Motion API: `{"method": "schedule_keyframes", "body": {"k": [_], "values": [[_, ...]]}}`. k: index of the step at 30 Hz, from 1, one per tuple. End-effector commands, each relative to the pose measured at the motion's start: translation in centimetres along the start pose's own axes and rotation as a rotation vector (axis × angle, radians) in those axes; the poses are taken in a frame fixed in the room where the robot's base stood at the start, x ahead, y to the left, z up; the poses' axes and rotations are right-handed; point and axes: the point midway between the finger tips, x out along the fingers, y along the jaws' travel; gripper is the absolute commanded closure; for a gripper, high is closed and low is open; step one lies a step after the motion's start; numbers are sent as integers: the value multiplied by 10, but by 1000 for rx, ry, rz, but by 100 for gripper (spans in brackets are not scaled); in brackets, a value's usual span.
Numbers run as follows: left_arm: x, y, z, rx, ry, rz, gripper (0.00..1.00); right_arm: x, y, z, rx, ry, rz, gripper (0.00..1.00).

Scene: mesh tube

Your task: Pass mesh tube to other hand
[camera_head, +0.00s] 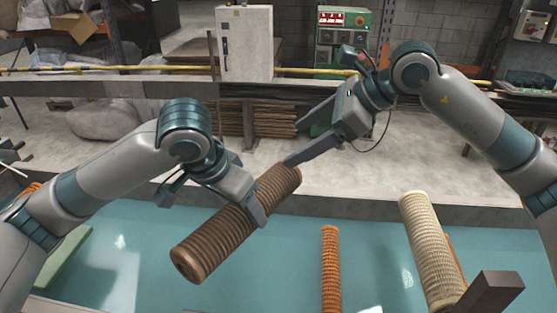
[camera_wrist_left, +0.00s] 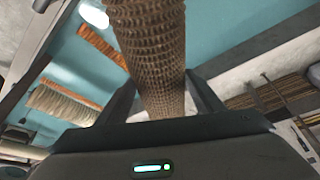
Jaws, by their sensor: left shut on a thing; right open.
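A brown ribbed mesh tube (camera_head: 225,240) is held tilted above the teal surface, its near end low at the left and its far end up at the right. My left gripper (camera_head: 258,205) is shut on the tube near its upper half. In the left wrist view the tube (camera_wrist_left: 155,50) runs between the two fingers (camera_wrist_left: 160,105). My right gripper (camera_head: 300,145) is open, with its fingers close to the tube's upper right end. I cannot tell whether a finger touches the tube there.
An orange ribbed tube (camera_head: 331,270) and a cream ribbed tube (camera_head: 432,250) lie on the teal table (camera_head: 370,240), with another orange piece behind the cream one. A brown block (camera_head: 490,295) is at the lower right. A green board (camera_head: 62,258) lies at the left.

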Motion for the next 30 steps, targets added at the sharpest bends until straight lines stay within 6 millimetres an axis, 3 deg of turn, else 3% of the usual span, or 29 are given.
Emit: {"method": "schedule_keyframes", "body": {"k": [13, 30], "values": [[-1, 0, -1, 0, 2, 0, 74, -20, 6, 19, -192, 248, -78, 17], [-1, 0, -1, 0, 2, 0, 74, 19, 65, 23, -998, 382, 180, 17]]}}
